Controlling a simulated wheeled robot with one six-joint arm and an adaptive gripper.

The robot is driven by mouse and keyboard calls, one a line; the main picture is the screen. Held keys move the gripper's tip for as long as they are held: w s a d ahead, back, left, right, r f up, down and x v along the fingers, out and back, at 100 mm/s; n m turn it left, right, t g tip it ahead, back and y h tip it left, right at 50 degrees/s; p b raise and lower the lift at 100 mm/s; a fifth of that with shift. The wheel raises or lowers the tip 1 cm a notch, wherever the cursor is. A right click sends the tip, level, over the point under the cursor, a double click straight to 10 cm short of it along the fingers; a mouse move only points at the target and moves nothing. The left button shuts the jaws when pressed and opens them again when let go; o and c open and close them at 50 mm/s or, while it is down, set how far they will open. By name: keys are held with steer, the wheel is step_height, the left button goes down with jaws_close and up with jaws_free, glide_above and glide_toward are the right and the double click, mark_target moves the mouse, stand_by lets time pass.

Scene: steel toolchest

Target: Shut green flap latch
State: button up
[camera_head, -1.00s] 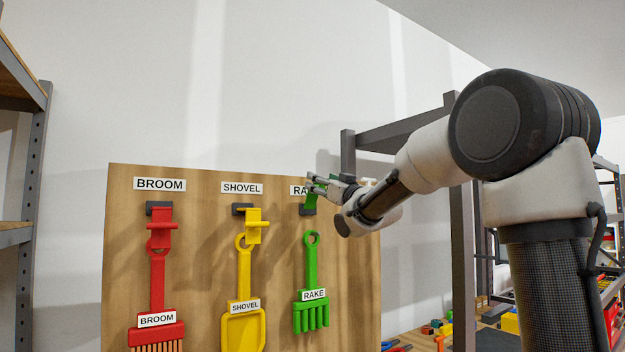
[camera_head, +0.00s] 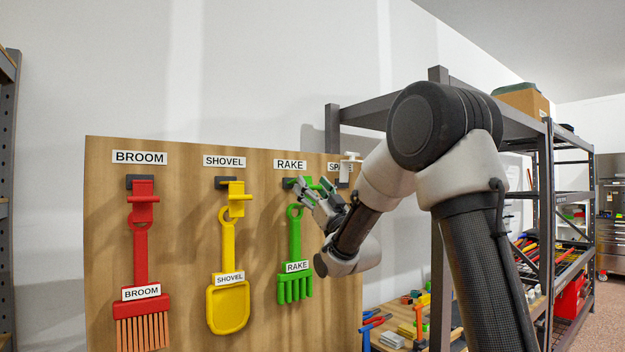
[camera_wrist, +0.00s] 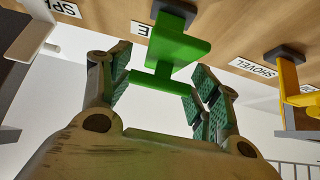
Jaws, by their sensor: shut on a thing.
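The green flap latch (camera_wrist: 180,45) sits on a dark mount under the RAKE label and stands out from the wooden board. In the wrist view its crossbar lies between the two finger pads of my gripper (camera_wrist: 163,90), and the jaws are closed on it. In the head view my gripper (camera_head: 314,190) is at the top of the green rake (camera_head: 294,245), just below the RAKE sign, and its fingers partly hide the latch. The green rake hangs upright below it.
To the left, the red broom (camera_head: 141,265) and yellow shovel (camera_head: 228,270) hang under their own latches on the board (camera_head: 180,215). A white latch (camera_head: 349,168) is close on the right. A dark shelf frame (camera_head: 333,118) stands behind my arm.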

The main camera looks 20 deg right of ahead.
steer(key=shift+w+a+f, duration=0.1)
steer(key=shift+w+f, duration=0.1)
steer(key=shift+f, duration=0.5)
steer(key=shift+w+a+f, duration=0.1)
steer(key=shift+w+f, duration=0.1)
steer(key=shift+f, duration=0.55)
steer(key=o, duration=1.5)
steer(key=shift+w, duration=0.1)
steer(key=v, duration=1.2)
